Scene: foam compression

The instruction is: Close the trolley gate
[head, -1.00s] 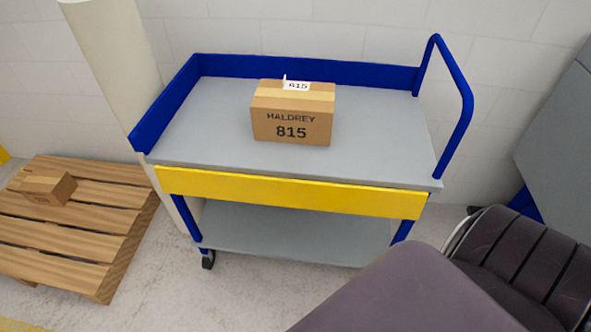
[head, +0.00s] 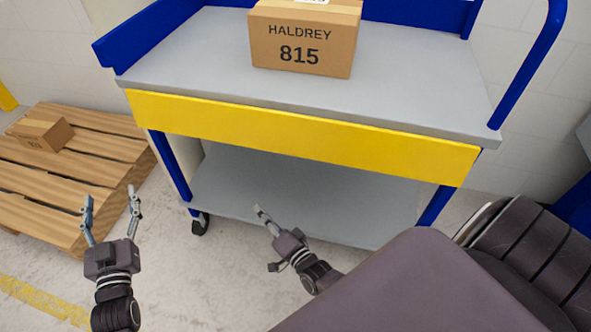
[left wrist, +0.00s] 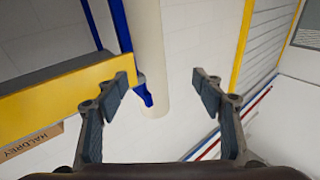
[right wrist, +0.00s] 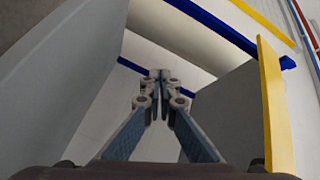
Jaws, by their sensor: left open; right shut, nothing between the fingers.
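The trolley (head: 400,75) has a grey top deck with blue walls at its back and left side. Its yellow gate (head: 300,130) hangs along the front, below the deck's front edge. The gate also shows at left in the left wrist view (left wrist: 50,100) and at right in the right wrist view (right wrist: 272,100). My left gripper (head: 111,198) is open and empty, in front of the trolley's left front corner and lower than the gate in the picture. My right gripper (head: 260,211) is shut and empty, below the gate, over the lower shelf (head: 300,190) in the picture. Neither touches the gate.
A cardboard box (head: 305,45) marked HALDREY 815 stands on the deck. A wooden pallet (head: 80,190) with a small box (head: 42,132) lies at left. A blue handle (head: 530,65) rises at the trolley's right end. Floor is free between pallet and trolley.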

